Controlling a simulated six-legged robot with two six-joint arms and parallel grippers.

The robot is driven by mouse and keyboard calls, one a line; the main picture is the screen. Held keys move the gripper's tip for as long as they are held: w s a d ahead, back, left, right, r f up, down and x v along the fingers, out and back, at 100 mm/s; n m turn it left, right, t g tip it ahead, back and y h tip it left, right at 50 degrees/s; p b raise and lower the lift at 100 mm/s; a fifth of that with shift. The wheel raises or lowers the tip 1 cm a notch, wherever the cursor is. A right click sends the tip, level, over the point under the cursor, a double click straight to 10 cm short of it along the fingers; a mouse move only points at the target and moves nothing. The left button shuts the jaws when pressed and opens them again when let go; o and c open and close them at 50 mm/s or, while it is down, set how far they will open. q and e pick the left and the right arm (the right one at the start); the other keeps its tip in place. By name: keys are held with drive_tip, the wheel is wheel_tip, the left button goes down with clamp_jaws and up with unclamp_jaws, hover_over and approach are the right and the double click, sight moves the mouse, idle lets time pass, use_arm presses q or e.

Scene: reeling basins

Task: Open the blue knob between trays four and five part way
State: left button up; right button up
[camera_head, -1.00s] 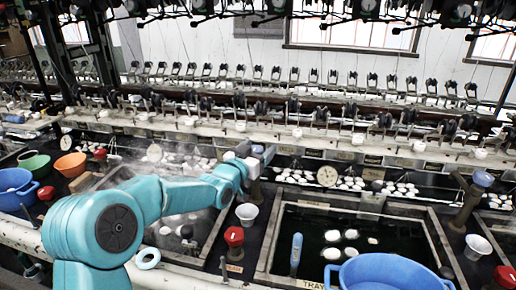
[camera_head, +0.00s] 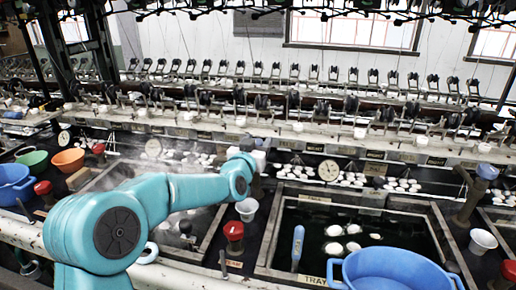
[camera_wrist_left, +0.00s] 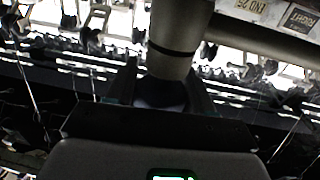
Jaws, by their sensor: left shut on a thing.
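My left arm reaches in from the left in the head view. Its gripper (camera_head: 257,160) is at the top of a dark post between two basins, and the arm's wrist hides most of it there. In the left wrist view the fingers (camera_wrist_left: 160,95) are shut around a dark bluish knob (camera_wrist_left: 160,92) at the end of a thick grey-brown pipe (camera_wrist_left: 180,40). The knob's colour is hard to tell in the shade, and its turn angle cannot be read. My right gripper is not in view.
A similar blue knob (camera_head: 487,172) tops a post at the right. A tray basin (camera_head: 430,212) with white cocoons lies right of my gripper. A white cup (camera_head: 246,209), a red knob (camera_head: 234,232) and a blue tub (camera_head: 392,272) stand nearby.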

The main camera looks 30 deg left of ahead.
use_arm(q)
drive_tip(key=shift+r+n+y, duration=0.1)
drive_tip(key=shift+n+y, duration=0.3)
drive_tip(key=n+g+y+p, duration=0.1)
drive_tip(key=n+y+p, duration=0.1)
drive_tip(key=y+p, duration=0.1)
drive_tip(key=shift+a+r+y, duration=0.1)
drive_tip(key=shift+r+y, duration=0.05)
drive_tip(key=shift+y, duration=0.15)
drive_tip(key=shift+s+a+n+g+y+p, duration=0.1)
drive_tip(key=shift+a+n+g+y+p, duration=0.05)
drive_tip(key=shift+n+g+y+p, duration=0.7)
drive_tip(key=shift+s+a+n+g+y+p, duration=0.15)
drive_tip(key=shift+n+g+y+p, duration=0.5)
drive_tip(key=shift+y, duration=0.4)
drive_tip(key=shift+w, duration=0.1)
drive_tip(key=o, duration=0.9)
drive_tip(key=shift+c, duration=0.2)
drive_tip(key=shift+o, duration=0.5)
drive_tip(key=shift+f, duration=0.25)
drive_tip(key=b+v, duration=0.1)
drive_tip(key=v, duration=1.1)
